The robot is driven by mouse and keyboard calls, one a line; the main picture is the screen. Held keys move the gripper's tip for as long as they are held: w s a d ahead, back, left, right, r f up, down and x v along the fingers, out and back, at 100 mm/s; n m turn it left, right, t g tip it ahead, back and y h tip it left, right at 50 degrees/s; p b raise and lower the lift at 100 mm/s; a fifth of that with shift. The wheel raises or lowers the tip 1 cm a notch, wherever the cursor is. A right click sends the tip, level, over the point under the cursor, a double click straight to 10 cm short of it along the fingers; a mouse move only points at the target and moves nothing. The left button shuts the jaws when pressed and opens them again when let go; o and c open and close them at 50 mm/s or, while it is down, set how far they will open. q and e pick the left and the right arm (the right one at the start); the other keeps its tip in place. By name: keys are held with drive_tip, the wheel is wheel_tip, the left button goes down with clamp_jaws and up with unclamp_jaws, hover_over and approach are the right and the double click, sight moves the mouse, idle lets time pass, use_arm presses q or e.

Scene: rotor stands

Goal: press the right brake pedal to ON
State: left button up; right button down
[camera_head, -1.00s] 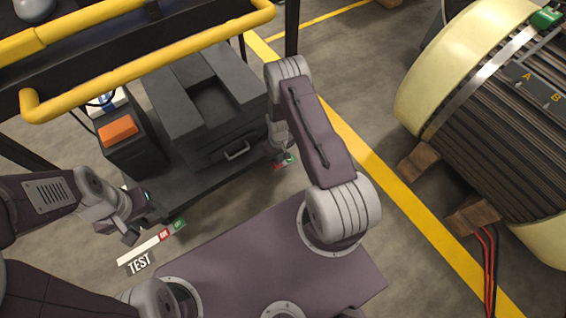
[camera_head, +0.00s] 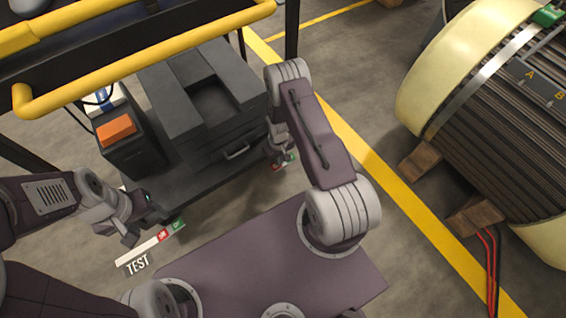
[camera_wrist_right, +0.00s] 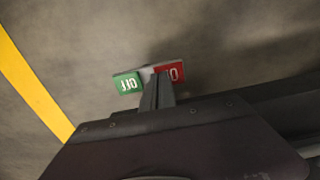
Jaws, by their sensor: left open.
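The right brake pedal shows in the right wrist view as a pale bar (camera_wrist_right: 148,72) with a green OFF label (camera_wrist_right: 127,84) at the left and a red ON label (camera_wrist_right: 171,71) at the right. My right gripper (camera_wrist_right: 157,78) is shut, its fingertips over the bar between the labels, nearer the red one; I cannot tell whether they touch. In the head view the right gripper (camera_head: 280,158) partly hides the pedal's red and green labels (camera_head: 286,162) at the cart's lower right corner. My left gripper (camera_head: 133,230) is open beside the cart's lower left corner.
The dark cart (camera_head: 215,160) with a yellow rail (camera_head: 150,62) fills the upper left. A white strip with red and green labels (camera_head: 150,247) lies by the left gripper, near TEST lettering. A large cable-wound rotor (camera_head: 500,120) rests on wooden blocks (camera_head: 475,214) at right.

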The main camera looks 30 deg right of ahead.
wheel_tip(320, 180, up, 7)
drive_tip(key=p, duration=0.6)
drive_tip(key=shift+p, duration=0.35)
drive_tip(key=shift+f, duration=0.1)
drive_tip(key=shift+s, duration=0.15)
